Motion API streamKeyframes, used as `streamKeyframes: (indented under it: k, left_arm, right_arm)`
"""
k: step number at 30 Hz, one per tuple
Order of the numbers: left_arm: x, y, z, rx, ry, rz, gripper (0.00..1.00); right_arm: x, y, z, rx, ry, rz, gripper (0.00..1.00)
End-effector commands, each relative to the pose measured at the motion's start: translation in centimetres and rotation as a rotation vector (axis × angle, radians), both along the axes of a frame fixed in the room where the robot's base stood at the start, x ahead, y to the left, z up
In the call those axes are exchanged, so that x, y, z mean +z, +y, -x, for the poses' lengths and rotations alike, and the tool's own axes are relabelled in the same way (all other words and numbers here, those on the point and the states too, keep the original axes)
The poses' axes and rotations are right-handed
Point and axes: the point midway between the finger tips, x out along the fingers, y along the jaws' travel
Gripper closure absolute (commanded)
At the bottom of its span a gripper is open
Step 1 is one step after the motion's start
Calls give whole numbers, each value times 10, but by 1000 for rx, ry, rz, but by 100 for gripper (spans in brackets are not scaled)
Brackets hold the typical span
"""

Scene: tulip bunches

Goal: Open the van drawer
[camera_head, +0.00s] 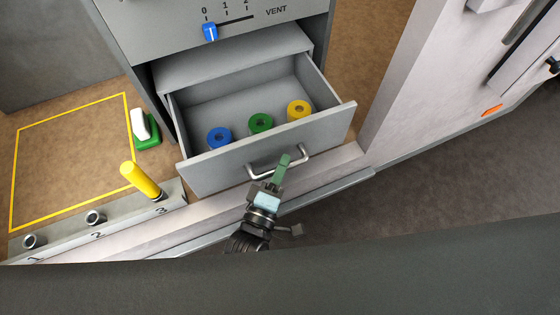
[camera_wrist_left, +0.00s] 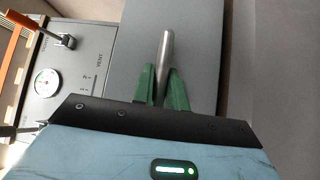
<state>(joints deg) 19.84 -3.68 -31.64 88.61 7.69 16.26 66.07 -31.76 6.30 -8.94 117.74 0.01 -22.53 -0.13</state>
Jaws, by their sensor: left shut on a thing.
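The grey van drawer (camera_head: 240,165) stands pulled out from the cabinet under the VENT panel, so its inside shows. A blue roll (camera_head: 219,138), a green roll (camera_head: 260,123) and a yellow roll (camera_head: 299,110) lie in it. A silver bar handle (camera_head: 300,152) is on the drawer front; it also shows in the left wrist view (camera_wrist_left: 165,52). My left gripper (camera_head: 282,168) is shut on the handle, its green fingers on either side of the bar in the left wrist view (camera_wrist_left: 162,85). My right gripper is not in view.
A rail with numbered sockets (camera_head: 95,218) holds a yellow-handled tool (camera_head: 140,179) at socket 3. A green and white block (camera_head: 145,130) sits beside a yellow floor outline (camera_head: 72,112). A blue slider knob (camera_head: 210,32) is above the drawer. A pale door (camera_head: 425,75) stands right.

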Motion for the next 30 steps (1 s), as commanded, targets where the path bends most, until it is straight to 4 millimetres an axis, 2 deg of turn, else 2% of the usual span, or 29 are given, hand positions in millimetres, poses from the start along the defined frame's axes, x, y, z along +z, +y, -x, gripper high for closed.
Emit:
streamKeyframes:
  k: [8,9,14,23,26,30]
  left_arm:
    - [0,0,0,0,1,0,100]
    - [0,0,0,0,1,0,84]
    - [0,0,0,0,0,0,64]
    - [0,1,1,0,0,0,64]
    - [-2,4,8,0,1,0,64]
    - [-5,14,26,0,2,0,64]
  right_arm:
    - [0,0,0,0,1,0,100]
    - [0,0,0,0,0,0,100]
    - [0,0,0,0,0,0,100]
    - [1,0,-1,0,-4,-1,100]
    - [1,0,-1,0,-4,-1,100]
    - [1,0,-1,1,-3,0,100]
